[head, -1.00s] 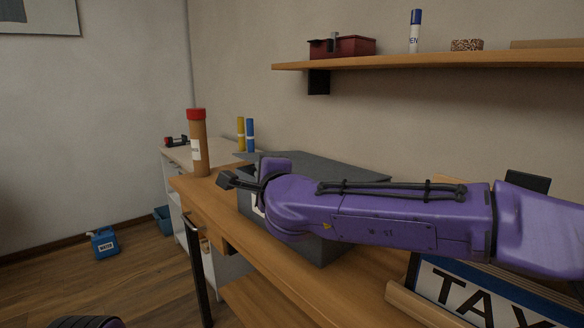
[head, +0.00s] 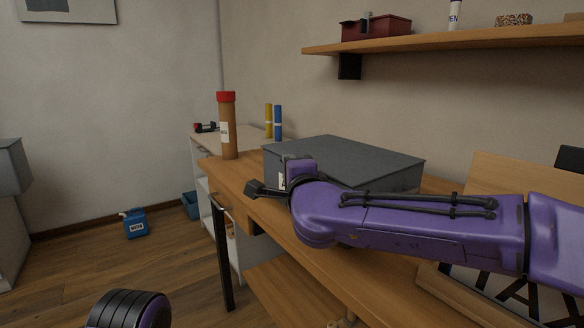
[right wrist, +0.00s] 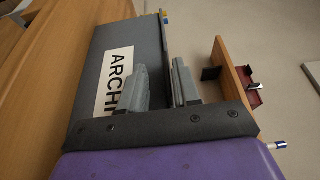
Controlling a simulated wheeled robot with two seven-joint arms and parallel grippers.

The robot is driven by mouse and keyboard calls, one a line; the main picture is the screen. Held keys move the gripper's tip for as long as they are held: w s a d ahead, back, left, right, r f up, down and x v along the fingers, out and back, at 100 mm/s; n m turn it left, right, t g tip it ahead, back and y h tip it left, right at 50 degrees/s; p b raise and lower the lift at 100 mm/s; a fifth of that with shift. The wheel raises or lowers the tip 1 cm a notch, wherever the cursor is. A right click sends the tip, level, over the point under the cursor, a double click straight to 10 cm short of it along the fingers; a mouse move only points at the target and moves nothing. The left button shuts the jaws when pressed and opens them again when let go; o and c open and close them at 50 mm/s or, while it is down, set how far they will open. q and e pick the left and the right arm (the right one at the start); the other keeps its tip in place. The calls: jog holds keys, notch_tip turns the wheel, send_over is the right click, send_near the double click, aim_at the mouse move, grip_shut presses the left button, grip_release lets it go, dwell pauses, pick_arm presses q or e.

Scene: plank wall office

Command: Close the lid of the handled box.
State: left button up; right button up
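The grey box (head: 270,163) stands on the wooden desk. Its lid (head: 350,155) looks flat and level on top; my arm hides part of the front, so I cannot tell whether it is fully seated. The right wrist view shows the box front (right wrist: 88,60) with a white "ARCHI" label (right wrist: 115,82). My right gripper (right wrist: 160,62) is at the front upper edge of the box, its fingers apart, one before the front face and one beyond the top edge. Contact is unclear. The box's handle is not visible. My left gripper is out of view.
A brown tube with a red cap (head: 228,128) stands left of the box, with yellow and blue cylinders (head: 273,122) behind. A shelf (head: 440,42) hangs above with a red box (head: 375,28). A sign (head: 490,290) stands at the right front. A blue jug (head: 134,223) is on the floor.

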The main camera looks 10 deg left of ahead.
aim_at(336, 179)
jog(key=shift+s+r, duration=0.1)
jog(key=shift+r, duration=0.05)
jog(key=v, duration=1)
jog(key=shift+s, duration=0.15)
jog(key=shift+d, duration=0.1)
